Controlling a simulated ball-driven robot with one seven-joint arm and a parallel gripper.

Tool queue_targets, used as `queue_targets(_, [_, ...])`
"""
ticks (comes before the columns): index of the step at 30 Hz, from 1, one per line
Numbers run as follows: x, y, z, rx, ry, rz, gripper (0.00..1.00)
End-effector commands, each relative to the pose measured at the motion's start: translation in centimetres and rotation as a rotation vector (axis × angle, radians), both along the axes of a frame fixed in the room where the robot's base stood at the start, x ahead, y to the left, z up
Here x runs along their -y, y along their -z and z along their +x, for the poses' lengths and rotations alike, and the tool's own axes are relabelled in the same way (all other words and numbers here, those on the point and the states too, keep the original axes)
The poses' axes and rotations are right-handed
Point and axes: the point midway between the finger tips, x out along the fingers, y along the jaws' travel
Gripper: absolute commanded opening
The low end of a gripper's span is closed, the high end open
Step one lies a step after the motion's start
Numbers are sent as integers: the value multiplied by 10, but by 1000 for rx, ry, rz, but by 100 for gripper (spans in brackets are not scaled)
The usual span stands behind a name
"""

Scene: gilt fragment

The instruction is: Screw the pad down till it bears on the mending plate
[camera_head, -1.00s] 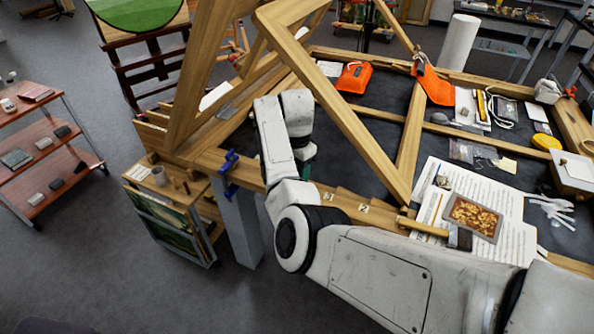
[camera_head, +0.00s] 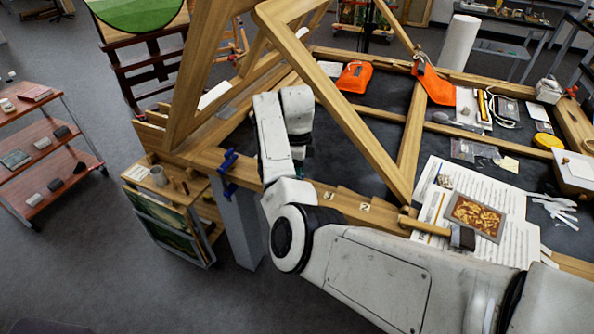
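A blue clamp (camera_head: 228,163) sits on the wooden beam at the table's left front corner, left of my arm. I cannot make out a pad on its screw or whether it bears on anything. A flat grey piece (camera_head: 228,112) lies on the wood behind it; I cannot tell whether it is the mending plate. My white arm bends at the front edge, and its far links stand over the beam to the right of the clamp. My gripper is hidden behind these links, so its fingers and anything in them do not show.
Wooden beams (camera_head: 340,100) slant above the dark table. A hammer (camera_head: 425,226) lies across the front beam beside papers and a gilt panel (camera_head: 476,215). Orange pouches (camera_head: 354,77) lie farther back. A small cabinet (camera_head: 165,205) stands at the left, with open floor around it.

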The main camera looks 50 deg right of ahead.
Motion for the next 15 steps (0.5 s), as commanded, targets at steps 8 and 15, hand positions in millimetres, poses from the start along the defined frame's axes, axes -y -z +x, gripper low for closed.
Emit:
queue_targets(8, [0, -1, 2, 5, 261, -2, 14])
queue_targets(15, [0, -1, 2, 5, 489, -1, 14])
